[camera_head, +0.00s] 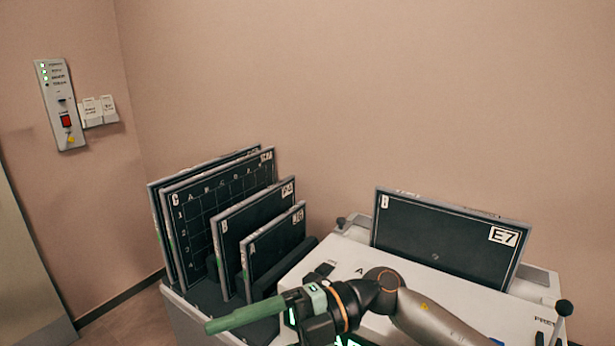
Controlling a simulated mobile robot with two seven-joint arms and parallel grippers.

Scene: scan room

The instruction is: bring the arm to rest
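One arm of mine enters from the bottom right, so I take it as my right. Its gripper (212,326) has green fingers pointing left, in front of the rack of dark panels. The fingers overlap into one bar seen from the side, so I cannot tell whether they are apart. No held object shows. My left gripper is not in view. A dark panel labelled E7 (440,238) stands upright, leaning slightly back, in the white machine (537,312) at the right. My forearm crosses in front of the machine and hides part of its top.
Several framed dark panels stand in a rack at the left, including a large gridded one (205,210), a middle one (255,216) and a small front one (278,245). Knobs (564,307) stick up at the machine's right. A control box (60,104) hangs on the left wall.

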